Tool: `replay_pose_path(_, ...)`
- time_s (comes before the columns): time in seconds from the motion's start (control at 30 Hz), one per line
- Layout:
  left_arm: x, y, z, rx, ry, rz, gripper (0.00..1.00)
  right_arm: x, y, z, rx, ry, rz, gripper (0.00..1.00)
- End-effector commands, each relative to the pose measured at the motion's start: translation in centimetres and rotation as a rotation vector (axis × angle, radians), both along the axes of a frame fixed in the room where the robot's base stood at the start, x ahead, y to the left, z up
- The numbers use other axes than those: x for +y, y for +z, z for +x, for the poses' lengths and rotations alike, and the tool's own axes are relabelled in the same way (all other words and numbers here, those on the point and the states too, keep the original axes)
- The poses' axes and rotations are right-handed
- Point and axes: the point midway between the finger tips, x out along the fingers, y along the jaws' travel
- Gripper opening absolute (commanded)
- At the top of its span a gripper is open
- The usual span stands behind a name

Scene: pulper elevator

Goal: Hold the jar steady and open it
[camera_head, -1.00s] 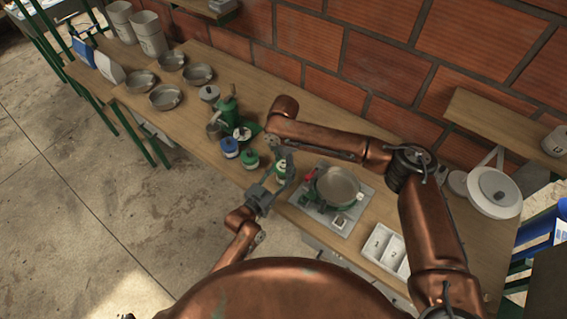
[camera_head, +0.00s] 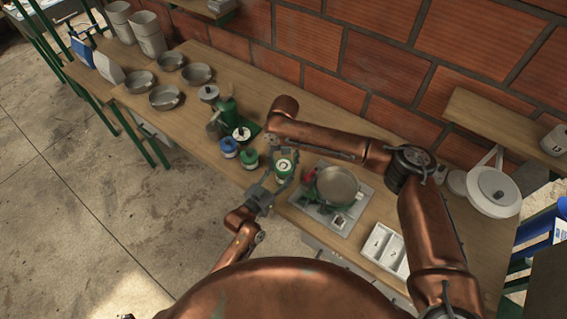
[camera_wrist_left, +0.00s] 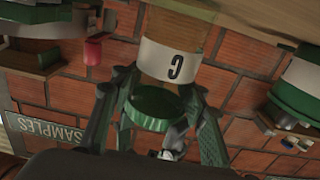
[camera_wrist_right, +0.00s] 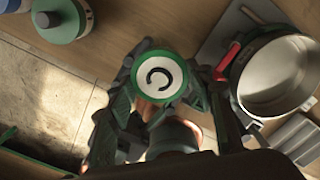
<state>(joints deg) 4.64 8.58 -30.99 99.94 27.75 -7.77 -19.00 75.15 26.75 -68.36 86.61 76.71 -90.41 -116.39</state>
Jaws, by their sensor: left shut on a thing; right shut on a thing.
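My left gripper (camera_head: 276,185) is shut on the jar from the near side. My right gripper (camera_wrist_right: 170,85), reaching in from above, is shut on the lid. Whether the lid has loosened I cannot tell.
The metal pan (camera_head: 338,185) on its stand is close on the right. A blue-lidded jar (camera_head: 228,147) and a green-lidded jar (camera_head: 250,158) stand close on the left. A white tray (camera_head: 384,246) lies front right. The brick wall (camera_head: 313,50) backs the bench.

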Motion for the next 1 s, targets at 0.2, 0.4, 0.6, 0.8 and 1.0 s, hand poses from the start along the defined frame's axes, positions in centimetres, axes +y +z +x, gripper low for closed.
replay_pose_path(0.2, 0.0, -0.1, 0.0, 0.002, 0.000, 0.000, 0.00, 0.0, 0.0, 0.0, 0.000, -0.001, 0.000, 0.19)
replay_pose_path(0.4, 0.1, -0.1, 0.0, 0.002, 0.001, 0.001, 0.00, 0.0, 0.1, 0.0, 0.000, -0.002, 0.000, 0.19)
replay_pose_path(0.6, 0.1, -0.1, 0.0, 0.002, 0.001, 0.001, 0.00, 0.0, 0.8, 0.0, -0.001, -0.002, 0.000, 0.19)
replay_pose_path(0.8, 0.1, -0.1, 0.0, 0.002, 0.001, 0.001, 0.00, 0.0, 1.4, 0.0, -0.001, -0.001, 0.000, 0.19)
replay_pose_path(1.0, 0.1, -0.1, 0.0, 0.001, 0.001, 0.002, 0.00, 0.0, 2.1, 0.0, 0.000, -0.001, 0.000, 0.19)
